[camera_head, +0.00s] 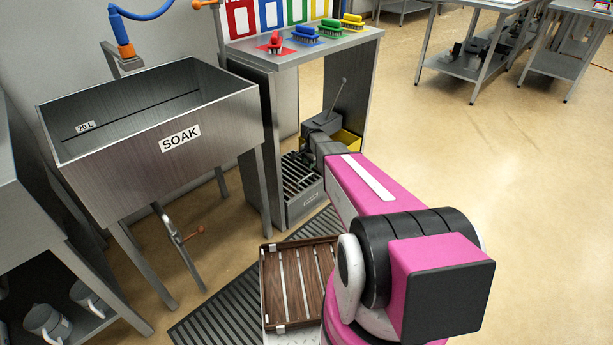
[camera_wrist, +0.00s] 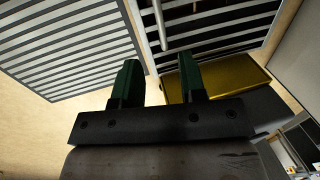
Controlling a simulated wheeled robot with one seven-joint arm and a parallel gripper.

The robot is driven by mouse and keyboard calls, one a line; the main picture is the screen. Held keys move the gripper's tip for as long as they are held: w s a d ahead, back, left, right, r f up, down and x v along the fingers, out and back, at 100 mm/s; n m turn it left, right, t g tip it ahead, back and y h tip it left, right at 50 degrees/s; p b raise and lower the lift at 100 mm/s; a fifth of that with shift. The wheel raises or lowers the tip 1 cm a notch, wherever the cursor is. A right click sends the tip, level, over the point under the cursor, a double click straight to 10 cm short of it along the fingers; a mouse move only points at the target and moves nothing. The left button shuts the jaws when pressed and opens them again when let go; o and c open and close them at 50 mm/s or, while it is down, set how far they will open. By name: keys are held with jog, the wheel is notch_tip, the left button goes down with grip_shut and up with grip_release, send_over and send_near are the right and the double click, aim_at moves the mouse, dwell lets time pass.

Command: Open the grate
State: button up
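The grate (camera_head: 300,178) is a panel of dark bars on a low grey box under the brush table. My arm reaches in from the right, and my gripper (camera_head: 318,140) is above the right part of this box, partly hidden by its own wrist. In the wrist view my gripper (camera_wrist: 158,80) has two green fingers set apart, with nothing between them. A barred panel over a dark space (camera_wrist: 225,22) lies beyond the fingertips, with a pale rod (camera_wrist: 160,25) in front. I cannot tell whether the fingers touch anything.
A yellow container (camera_wrist: 218,78) lies close to the right finger. Another slatted panel (camera_wrist: 70,45) is at left. The table (camera_head: 290,58) overhangs the grate, and a SOAK sink (camera_head: 100,170) stands left. A dark floor mat (camera_head: 235,310) lies in front. Floor at right is clear.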

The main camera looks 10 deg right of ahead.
jog(key=f, duration=0.3)
jog(key=w+f, duration=0.1)
jog(key=f, duration=0.3)
jog(key=a+f, duration=0.1)
jog(key=f, duration=0.2)
jog(key=shift+w+a+f, duration=0.1)
jog(key=shift+w+f, duration=0.05)
jog(key=shift+w, duration=0.1)
jog(key=shift+c, duration=0.3)
grip_shut()
